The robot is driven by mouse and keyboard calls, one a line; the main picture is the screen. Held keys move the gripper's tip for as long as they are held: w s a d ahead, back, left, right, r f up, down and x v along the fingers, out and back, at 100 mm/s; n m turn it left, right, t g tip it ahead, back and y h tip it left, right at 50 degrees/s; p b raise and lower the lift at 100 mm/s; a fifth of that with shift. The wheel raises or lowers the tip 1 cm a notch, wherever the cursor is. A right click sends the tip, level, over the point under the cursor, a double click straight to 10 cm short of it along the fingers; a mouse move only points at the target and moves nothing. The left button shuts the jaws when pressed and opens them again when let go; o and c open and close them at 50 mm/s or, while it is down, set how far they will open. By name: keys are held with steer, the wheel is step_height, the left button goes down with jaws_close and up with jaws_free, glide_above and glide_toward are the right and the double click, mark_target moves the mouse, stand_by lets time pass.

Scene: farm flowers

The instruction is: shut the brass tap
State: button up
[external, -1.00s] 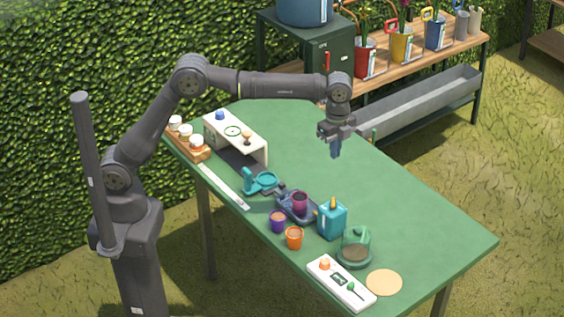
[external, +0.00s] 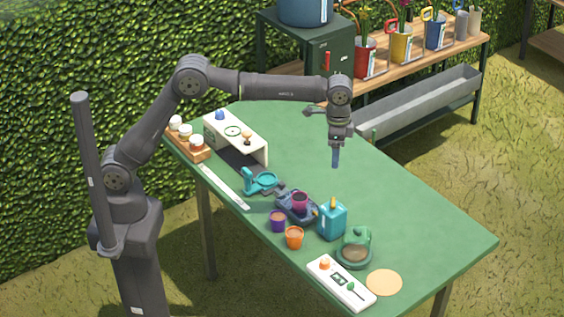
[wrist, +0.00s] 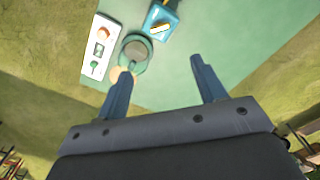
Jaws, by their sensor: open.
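I cannot clearly make out a brass tap in either view. The blue tank (external: 305,10) stands on a dark green cabinet (external: 322,55) behind the table, cut off by the top edge. A thin upright red piece (external: 327,61) shows at the cabinet's front; I cannot tell if it belongs to a tap. A brownish knob (external: 247,137) sits on the white box at the table's back left. My gripper (external: 336,162) hangs above the green table, pointing down, touching nothing. In the wrist view my gripper (wrist: 161,68) has its fingers apart with nothing between them.
Below the gripper are a teal canister (external: 332,221), a green-topped round dish (external: 355,250), purple (external: 278,222) and orange (external: 294,238) cups and a white control panel (external: 341,284). A shelf with flower buckets (external: 403,45) and a grey trough (external: 420,103) stand behind. The table's right side is clear.

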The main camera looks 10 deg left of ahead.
mark_target(333, 201)
step_height(333, 201, down, 17)
steer(key=shift+f, duration=0.2)
stand_by(0.4)
steer(key=c, duration=1)
